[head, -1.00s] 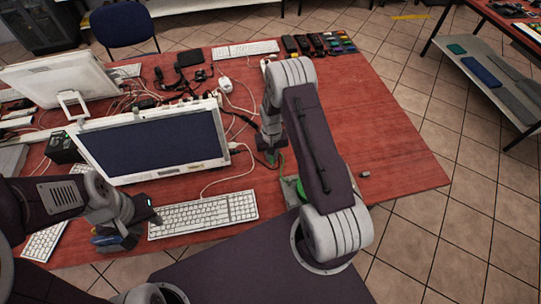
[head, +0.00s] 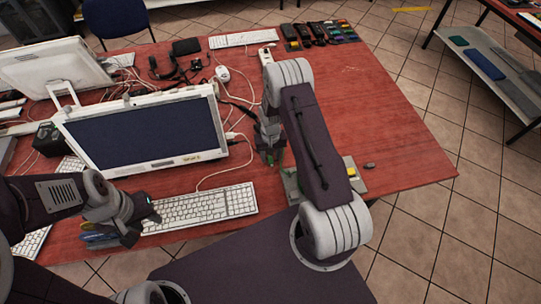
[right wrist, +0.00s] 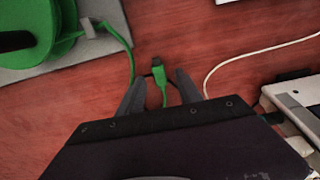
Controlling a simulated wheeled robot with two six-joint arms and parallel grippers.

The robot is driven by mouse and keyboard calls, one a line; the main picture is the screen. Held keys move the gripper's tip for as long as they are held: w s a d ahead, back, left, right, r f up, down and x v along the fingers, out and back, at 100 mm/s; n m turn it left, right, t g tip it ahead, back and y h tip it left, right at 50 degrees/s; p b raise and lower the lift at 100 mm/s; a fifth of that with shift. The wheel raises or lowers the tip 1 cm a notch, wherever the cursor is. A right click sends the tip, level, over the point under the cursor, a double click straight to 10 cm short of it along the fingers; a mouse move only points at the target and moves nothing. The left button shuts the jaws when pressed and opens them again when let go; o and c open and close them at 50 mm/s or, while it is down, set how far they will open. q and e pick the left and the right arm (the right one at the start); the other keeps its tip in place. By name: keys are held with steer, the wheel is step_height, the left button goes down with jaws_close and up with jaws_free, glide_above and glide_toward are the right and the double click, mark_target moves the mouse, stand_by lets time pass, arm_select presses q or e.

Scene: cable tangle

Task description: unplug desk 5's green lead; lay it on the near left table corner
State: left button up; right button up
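The green lead's plug end (right wrist: 161,92) lies over the red table in the right wrist view, between the fingers of my right gripper (right wrist: 160,82). The fingers are apart, with a gap on each side of it. More green cable (right wrist: 128,50) runs from a green reel (right wrist: 67,22) past the left finger. In the head view my right gripper (head: 268,155) is low over the table, right of the front monitor. My left gripper (head: 132,225) is by the left end of the white keyboard (head: 208,206); its finger opening is unclear. The near left table corner is hidden.
The front monitor (head: 145,132) stands close left of my right gripper, with white and dark cables (head: 238,98) beside it. The grey plate (right wrist: 105,45) carries the reel. A small dark object (head: 369,166) lies right of my right arm. The right table half is mostly clear.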

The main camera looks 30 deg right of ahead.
step_height(320, 180, up, 9)
steer(key=shift+b, duration=0.4)
